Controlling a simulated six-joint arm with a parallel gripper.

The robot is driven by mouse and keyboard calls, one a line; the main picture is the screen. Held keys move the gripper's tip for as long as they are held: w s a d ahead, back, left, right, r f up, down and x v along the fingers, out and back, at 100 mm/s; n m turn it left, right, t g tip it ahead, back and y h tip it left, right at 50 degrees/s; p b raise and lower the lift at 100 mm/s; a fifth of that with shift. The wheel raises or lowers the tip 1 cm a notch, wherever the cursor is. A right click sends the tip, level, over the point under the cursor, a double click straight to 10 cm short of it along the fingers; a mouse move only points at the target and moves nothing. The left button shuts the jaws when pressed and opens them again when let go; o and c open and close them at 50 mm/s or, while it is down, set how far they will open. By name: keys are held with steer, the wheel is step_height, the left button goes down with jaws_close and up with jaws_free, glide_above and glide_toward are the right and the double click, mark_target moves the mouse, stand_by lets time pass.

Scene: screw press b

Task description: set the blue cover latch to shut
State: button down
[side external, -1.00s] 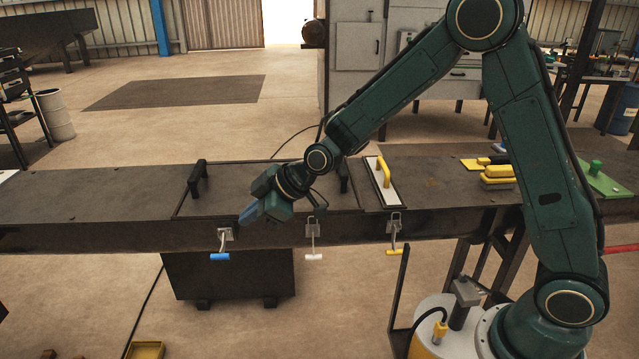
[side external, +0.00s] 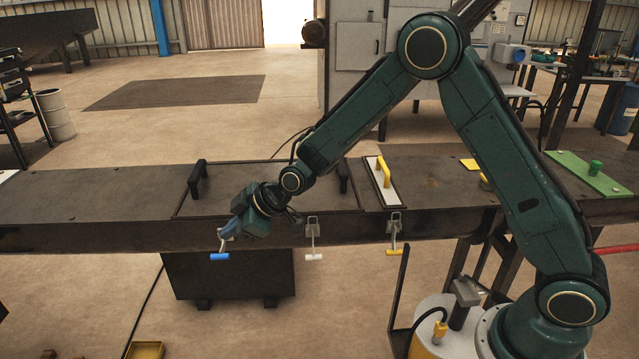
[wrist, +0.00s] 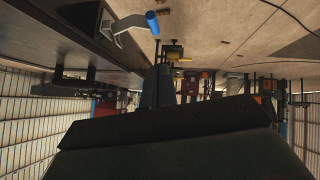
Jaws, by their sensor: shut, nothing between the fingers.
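The blue cover latch (side external: 220,257) is on the front side of the bench. Its pale lever hangs down and ends in a blue crossbar handle. My gripper (side external: 228,231) is shut and empty. It is just above the blue handle, in front of the latch's bracket, which it mostly hides. I cannot tell whether it touches the lever. In the wrist view, the blue handle (wrist: 152,22) and its lever show at the top, beyond the gripper's tip (wrist: 165,72). The dark cover (side external: 270,190) with two black handles lies flat on the bench.
A white-handled latch (side external: 313,256) and a yellow-handled latch (side external: 394,252) hang further right on the same bench front. A white plate with a yellow handle (side external: 384,172) lies on the bench. The floor before the blue latch is open; a dark box (side external: 230,277) stands below.

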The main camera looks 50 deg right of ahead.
mark_target(217, 257)
steer(key=shift+w+a+f, duration=0.15)
steer(key=shift+w+f, duration=0.4)
steer(key=shift+f, duration=0.55)
steer(key=shift+w+a+f, duration=0.1)
steer(key=shift+w+f, duration=0.4)
steer(key=shift+f, duration=0.6)
steer(key=shift+w+a+f, duration=0.15)
steer(key=shift+w+f, duration=0.4)
steer(key=shift+f, duration=0.55)
steer(key=shift+s+a+f+t, duration=0.1)
steer(key=shift+s+f+t, duration=0.05)
steer(key=shift+f+t, duration=0.2)
step_height(217, 257, down, 8)
steer(key=w+d+n+t+h, duration=0.1)
steer(key=n+t+h, duration=0.2)
steer(key=n+t, duration=0.1)
steer(key=shift+w+d+f+t+h, duration=0.25)
steer(key=shift+w+d+t+h, duration=0.1)
steer(key=shift+w+t, duration=0.1)
steer(key=shift+d, duration=0.1)
steer(key=shift+s, duration=0.1)
